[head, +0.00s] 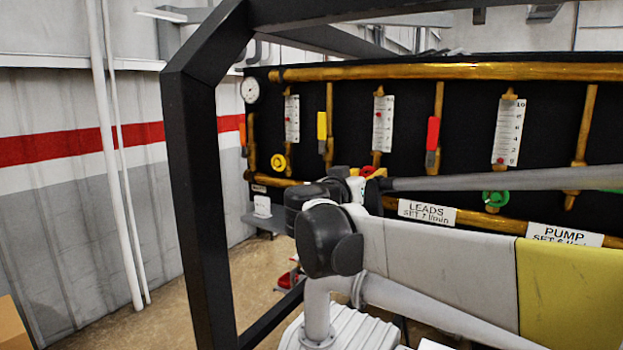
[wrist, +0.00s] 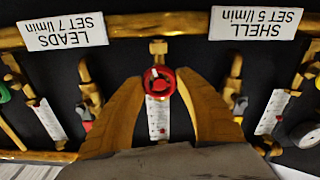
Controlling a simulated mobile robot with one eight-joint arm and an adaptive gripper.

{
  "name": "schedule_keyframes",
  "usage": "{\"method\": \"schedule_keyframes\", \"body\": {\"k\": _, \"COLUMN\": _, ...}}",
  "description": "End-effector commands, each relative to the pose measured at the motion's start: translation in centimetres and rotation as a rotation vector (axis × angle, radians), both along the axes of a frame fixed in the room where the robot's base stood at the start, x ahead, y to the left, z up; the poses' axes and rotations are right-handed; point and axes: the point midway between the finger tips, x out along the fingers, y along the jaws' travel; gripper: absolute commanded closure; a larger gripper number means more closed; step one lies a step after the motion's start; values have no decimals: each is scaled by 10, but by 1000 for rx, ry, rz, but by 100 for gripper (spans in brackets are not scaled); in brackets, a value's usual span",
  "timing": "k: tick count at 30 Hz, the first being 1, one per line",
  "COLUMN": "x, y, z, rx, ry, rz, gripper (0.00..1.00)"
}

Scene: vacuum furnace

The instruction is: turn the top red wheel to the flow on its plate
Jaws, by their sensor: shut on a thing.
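The red wheel (wrist: 158,82) sits in the middle of the wrist view, below a brass pipe, with a pale pointer mark on it. My gripper (wrist: 160,86) has its two yellow fingers on either side of the wheel, shut on its rim.
A yellow wheel (head: 278,162) and a green wheel (head: 493,198) flank the red one. Yellow (head: 322,126) and red (head: 433,133) lever handles hang between the scales. A PUMP plate (head: 565,236) is at right. A black frame post (head: 200,200) stands left of my arm.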

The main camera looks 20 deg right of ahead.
Motion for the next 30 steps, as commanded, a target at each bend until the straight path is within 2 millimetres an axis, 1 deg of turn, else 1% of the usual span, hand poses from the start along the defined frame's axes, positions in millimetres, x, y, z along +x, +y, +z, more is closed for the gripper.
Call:
{"method": "schedule_keyframes", "body": {"k": 6, "x": 0, "y": 0, "z": 0, "rx": -75, "ry": 94, "rz": 0, "gripper": 89}}
{"method": "schedule_keyframes", "body": {"k": 12, "x": 1, "y": 0, "z": 0, "rx": -114, "ry": 144, "rz": 0, "gripper": 89}}
{"method": "schedule_keyframes", "body": {"k": 27, "x": 1, "y": 0, "z": 1, "rx": -127, "ry": 160, "rz": 0, "gripper": 89}}
{"method": "schedule_keyframes", "body": {"k": 28, "x": 1, "y": 0, "z": 1, "rx": -127, "ry": 160, "rz": 0, "gripper": 50}}
{"method": "schedule_keyframes", "body": {"k": 29, "x": 1, "y": 0, "z": 1, "rx": -127, "ry": 160, "rz": 0, "gripper": 41}}
{"method": "schedule_keyframes", "body": {"k": 30, "x": 1, "y": 0, "z": 1, "rx": -127, "ry": 160, "rz": 0, "gripper": 36}}
